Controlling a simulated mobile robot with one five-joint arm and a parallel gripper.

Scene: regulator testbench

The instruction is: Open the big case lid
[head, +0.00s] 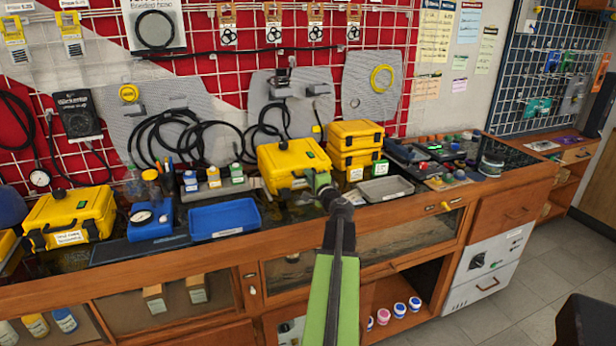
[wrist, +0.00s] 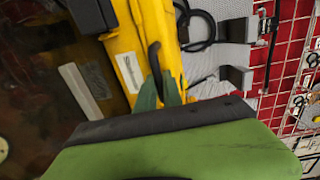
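The big yellow case (head: 285,165) stands on the bench in the middle of the head view, and its lid looks closed. My gripper (head: 318,187) is at the right part of its front, seen from behind my green arm. In the wrist view, the yellow case (wrist: 125,60) fills the upper middle, with a white label and a black handle or latch (wrist: 155,62). The green fingertips of my gripper (wrist: 160,95) are close together at the lower end of this black part. I cannot tell whether they touch or hold it.
Two smaller yellow cases (head: 355,144) are stacked right of the big case. A grey tray (head: 386,190) lies in front of them. A blue tray (head: 224,217) lies to the left. Another yellow case (head: 70,218) stands far left. A pegboard with hoses (head: 180,130) rises behind.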

